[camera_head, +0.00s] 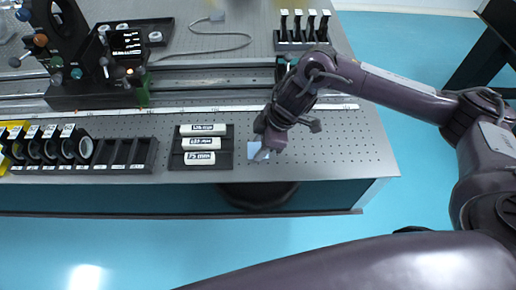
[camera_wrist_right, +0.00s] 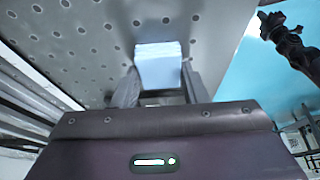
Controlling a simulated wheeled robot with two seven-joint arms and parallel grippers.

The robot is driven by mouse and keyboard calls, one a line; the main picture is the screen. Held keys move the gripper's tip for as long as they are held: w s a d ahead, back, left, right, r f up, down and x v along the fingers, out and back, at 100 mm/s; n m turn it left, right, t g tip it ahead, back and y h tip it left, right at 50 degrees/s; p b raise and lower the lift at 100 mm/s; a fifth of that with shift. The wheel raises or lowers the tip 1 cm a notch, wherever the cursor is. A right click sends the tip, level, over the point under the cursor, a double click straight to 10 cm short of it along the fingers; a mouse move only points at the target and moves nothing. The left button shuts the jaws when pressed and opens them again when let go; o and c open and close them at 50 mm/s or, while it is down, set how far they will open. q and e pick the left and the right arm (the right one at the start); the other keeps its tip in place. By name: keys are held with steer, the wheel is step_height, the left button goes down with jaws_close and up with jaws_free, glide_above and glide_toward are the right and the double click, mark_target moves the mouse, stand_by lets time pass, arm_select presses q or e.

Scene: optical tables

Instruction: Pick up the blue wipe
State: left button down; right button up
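The blue wipe (camera_head: 254,150) is a small pale-blue folded square near the front edge of the perforated optical table, partly hidden by my right gripper in the head view. In the right wrist view the wipe (camera_wrist_right: 158,66) lies just ahead of the palm, between the two fingers. My right gripper (camera_head: 262,153) points down over it. In the wrist view the right gripper (camera_wrist_right: 158,88) is open, with a finger on either side of the wipe; contact cannot be told. My left gripper is not in view.
Left of the wipe is a black tray (camera_head: 229,160) with white labelled cylinders. Further left stands a black slotted rack (camera_head: 120,168) with round optics. A black holder (camera_head: 305,46) with several posts stands behind. The perforated surface right of the gripper (camera_head: 345,150) is clear.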

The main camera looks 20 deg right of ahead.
steer(key=shift+c, duration=1)
steer(key=shift+r, duration=0.1)
steer(key=shift+r, duration=0.6)
step_height(320, 180, up, 19)
steer(key=p, duration=0.3)
steer(key=shift+f, duration=0.2)
